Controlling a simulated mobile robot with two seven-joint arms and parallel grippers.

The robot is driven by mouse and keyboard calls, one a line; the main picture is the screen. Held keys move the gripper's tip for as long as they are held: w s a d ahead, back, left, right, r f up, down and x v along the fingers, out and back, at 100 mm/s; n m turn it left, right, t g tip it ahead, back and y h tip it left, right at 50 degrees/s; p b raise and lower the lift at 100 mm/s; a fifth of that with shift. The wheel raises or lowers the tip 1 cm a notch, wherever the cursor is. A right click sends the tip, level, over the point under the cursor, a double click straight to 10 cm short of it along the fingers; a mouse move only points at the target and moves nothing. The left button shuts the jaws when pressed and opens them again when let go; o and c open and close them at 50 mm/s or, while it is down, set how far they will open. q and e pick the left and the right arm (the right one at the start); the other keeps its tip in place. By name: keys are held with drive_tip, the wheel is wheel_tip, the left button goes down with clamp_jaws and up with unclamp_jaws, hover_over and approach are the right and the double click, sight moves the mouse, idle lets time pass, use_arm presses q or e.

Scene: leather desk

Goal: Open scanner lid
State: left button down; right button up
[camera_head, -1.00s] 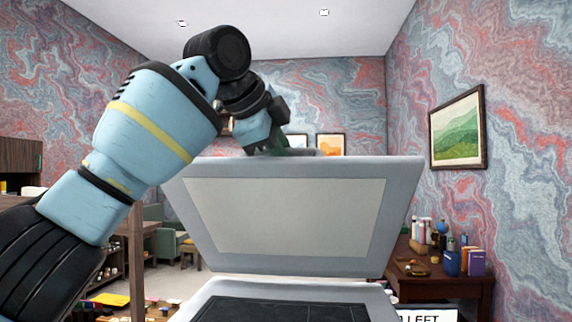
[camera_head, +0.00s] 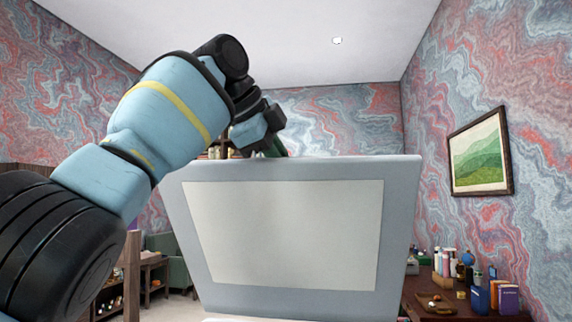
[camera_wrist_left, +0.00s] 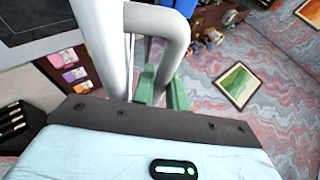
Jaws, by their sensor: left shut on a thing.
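The scanner lid (camera_head: 290,302) is a grey panel with a pale inner sheet, standing raised and facing me in the head view. My left gripper (camera_head: 272,148) is behind the lid's top edge, its fingertips mostly hidden there. In the left wrist view, the green fingers of my left gripper (camera_wrist_left: 165,88) are shut on a thick pale grey bar, the lid handle (camera_wrist_left: 172,35). Part of a dark panel with a grey border, apparently the scanner (camera_wrist_left: 35,22), shows at the upper left. My right gripper is not in view.
A wooden desk (camera_head: 425,303) with bottles and books stands at the right, behind the lid. A framed landscape picture (camera_head: 481,153) hangs on the right wall. My left arm fills the left side.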

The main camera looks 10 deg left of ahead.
use_arm(q)
drive_tip(key=shift+w+f, duration=0.1)
drive_tip(key=shift+w, duration=0.05)
idle(0.3)
drive_tip(key=c, duration=1.7)
unclamp_jaws()
